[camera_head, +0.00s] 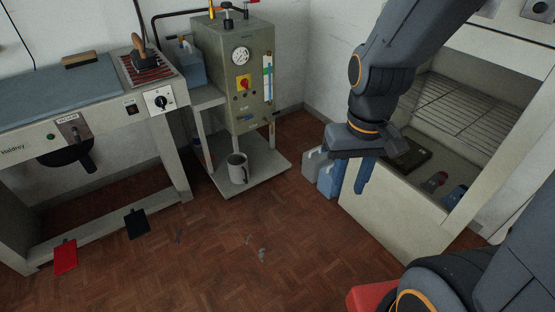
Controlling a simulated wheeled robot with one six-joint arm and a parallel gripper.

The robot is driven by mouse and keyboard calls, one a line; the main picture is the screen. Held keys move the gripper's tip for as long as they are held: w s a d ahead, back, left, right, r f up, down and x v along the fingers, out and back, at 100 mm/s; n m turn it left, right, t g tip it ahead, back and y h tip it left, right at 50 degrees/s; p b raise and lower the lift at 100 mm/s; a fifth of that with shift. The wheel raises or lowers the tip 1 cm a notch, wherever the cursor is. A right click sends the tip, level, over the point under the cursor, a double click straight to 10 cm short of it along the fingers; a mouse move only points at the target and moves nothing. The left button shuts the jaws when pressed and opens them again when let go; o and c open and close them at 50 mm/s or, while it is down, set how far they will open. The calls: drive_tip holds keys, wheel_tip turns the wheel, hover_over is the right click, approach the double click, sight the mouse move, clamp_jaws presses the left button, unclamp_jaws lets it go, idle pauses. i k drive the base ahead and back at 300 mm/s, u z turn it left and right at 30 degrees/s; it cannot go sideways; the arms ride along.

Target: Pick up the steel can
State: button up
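The steel can (237,169) is a grey, mug-like vessel with a dark open top and a side handle. It stands upright on the low shelf (264,172) under the boiler unit. My gripper (349,190) hangs down at the right of the picture, well to the right of the can and apart from it. Its two blue fingers point downward with a gap between them, and it looks open and empty.
The boiler unit (238,80) stands over the can, with frame legs around the shelf. A blue-grey canister (317,165) stands behind my gripper. An ironing table (62,100) is at left. The parquet floor (200,265) is mostly clear.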

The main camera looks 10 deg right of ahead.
sight(237, 162)
drive_tip(key=z, duration=0.35)
drive_tip(key=i, duration=1.4)
drive_tip(key=u, duration=1)
drive_tip(key=i, duration=0.4)
drive_tip(key=u, duration=0.3)
